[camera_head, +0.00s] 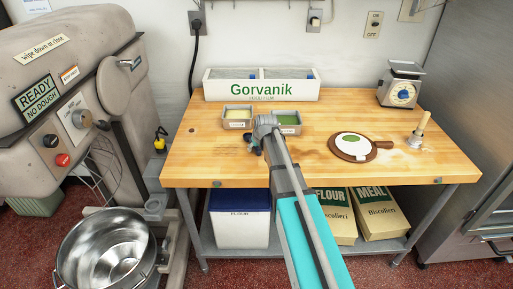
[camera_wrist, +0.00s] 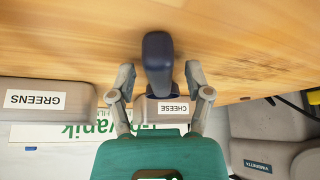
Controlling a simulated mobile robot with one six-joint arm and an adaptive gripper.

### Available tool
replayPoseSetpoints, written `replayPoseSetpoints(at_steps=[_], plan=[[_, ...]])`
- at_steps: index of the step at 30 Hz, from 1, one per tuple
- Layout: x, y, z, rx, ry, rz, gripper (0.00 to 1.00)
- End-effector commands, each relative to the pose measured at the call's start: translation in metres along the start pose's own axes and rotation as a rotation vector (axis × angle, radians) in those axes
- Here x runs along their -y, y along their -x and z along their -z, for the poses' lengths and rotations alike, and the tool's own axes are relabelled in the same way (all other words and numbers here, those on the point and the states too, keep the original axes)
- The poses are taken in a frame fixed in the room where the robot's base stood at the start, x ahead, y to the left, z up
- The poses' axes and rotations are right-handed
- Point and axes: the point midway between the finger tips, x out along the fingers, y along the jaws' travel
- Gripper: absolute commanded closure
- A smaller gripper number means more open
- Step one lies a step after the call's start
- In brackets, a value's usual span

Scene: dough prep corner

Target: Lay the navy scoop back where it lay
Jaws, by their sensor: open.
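The navy scoop (camera_wrist: 157,62) shows in the wrist view between the two fingers of my gripper (camera_wrist: 160,84), its rounded end over the wooden worktop. The fingers stand apart on either side of it, and no grip on it is visible. I cannot tell whether the scoop touches the worktop. In the head view my gripper (camera_head: 258,137) is low over the worktop (camera_head: 220,165), in front of the two small grey tubs. My arm partly covers the right tub. The scoop is not clearly made out in that view.
The cheese tub (camera_head: 237,125) and greens tub (camera_head: 290,130) stand before the white Gorvanik box (camera_head: 262,96). A round wooden board (camera_head: 336,150) with a white disc, a wooden-handled tool (camera_head: 419,135) and a scale (camera_head: 401,90) are to the right. The worktop's left front is clear.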

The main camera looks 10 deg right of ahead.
Motion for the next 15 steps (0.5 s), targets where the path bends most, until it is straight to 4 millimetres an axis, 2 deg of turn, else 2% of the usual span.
replayPoseSetpoints(at_steps=[15], plan=[[0.000,0.043,0.001,0.000,-0.001,0.000,0.35]])
